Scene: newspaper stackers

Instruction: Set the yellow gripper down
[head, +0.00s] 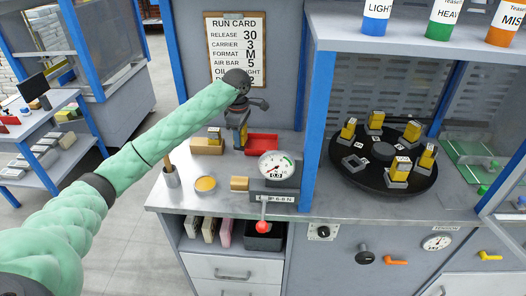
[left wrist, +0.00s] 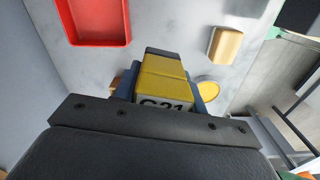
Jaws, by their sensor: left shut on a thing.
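My left gripper (head: 239,122) is above the grey bench, between the run card and the red tray. In the left wrist view its blue fingers are shut on the yellow gripper (left wrist: 160,78), a yellow block with a dark grey end and a label that reads G21 in part. The head view mostly hides this block behind my wrist and fingers. Bench surface shows past it in the wrist view; I cannot tell whether it touches the bench. My right gripper is not in view.
A red tray (head: 262,144), tan block (head: 207,147), yellow dish (head: 205,184) and round gauge (head: 278,167) stand on the bench. Right of a blue post, a black round carousel (head: 383,187) carries several yellow blocks and one empty square seat (head: 355,163).

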